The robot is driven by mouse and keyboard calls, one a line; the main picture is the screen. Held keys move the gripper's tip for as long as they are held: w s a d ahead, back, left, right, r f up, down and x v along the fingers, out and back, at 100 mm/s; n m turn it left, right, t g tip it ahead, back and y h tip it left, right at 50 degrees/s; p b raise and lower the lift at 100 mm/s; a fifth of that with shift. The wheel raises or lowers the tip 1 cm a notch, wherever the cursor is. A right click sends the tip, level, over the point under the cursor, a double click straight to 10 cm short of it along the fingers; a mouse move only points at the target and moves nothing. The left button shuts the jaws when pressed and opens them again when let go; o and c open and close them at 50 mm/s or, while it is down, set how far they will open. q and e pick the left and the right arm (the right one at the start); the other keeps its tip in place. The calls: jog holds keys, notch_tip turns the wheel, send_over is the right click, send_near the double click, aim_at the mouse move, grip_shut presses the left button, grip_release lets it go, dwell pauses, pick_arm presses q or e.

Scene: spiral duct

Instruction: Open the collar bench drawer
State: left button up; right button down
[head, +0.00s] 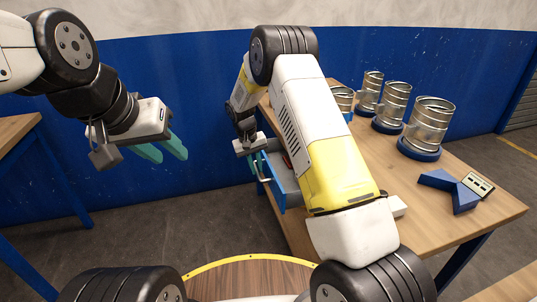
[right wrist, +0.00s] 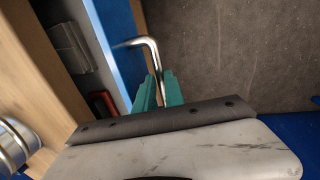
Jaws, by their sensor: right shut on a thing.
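The collar bench drawer (head: 291,187) has a blue front and a grey inside. It stands partly pulled out from the left side of the wooden-topped bench (head: 412,212). Its bent metal handle (right wrist: 150,48) is on the blue front (right wrist: 118,35). My right gripper (head: 257,164) is shut on the handle, with its teal fingers (right wrist: 157,92) around the bar in the right wrist view. My arm hides part of the drawer in the head view. My left gripper (head: 170,154) is open and empty, in the air left of the drawer.
Several metal duct collars (head: 432,122) stand on blue bases along the bench top. A blue angled block (head: 452,189) and a small panel (head: 479,185) lie near its right corner. A red item (right wrist: 103,103) shows inside the drawer. The floor left of the drawer is clear.

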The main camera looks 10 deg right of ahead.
jog(key=s+a, duration=0.2)
jog(key=a, duration=1.2)
jog(key=shift+s+a, duration=0.15)
jog(key=shift+s, duration=0.25)
jog(key=c, duration=1.4)
grip_release()
jog(key=shift+c, duration=0.2)
jog(key=shift+r, duration=0.1)
notch_tip(320, 180, up, 8)
jog(key=a, duration=0.1)
jog(key=shift+s+a+f, duration=0.15)
jog(key=shift+a+f, duration=0.05)
jog(key=shift+f, duration=0.05)
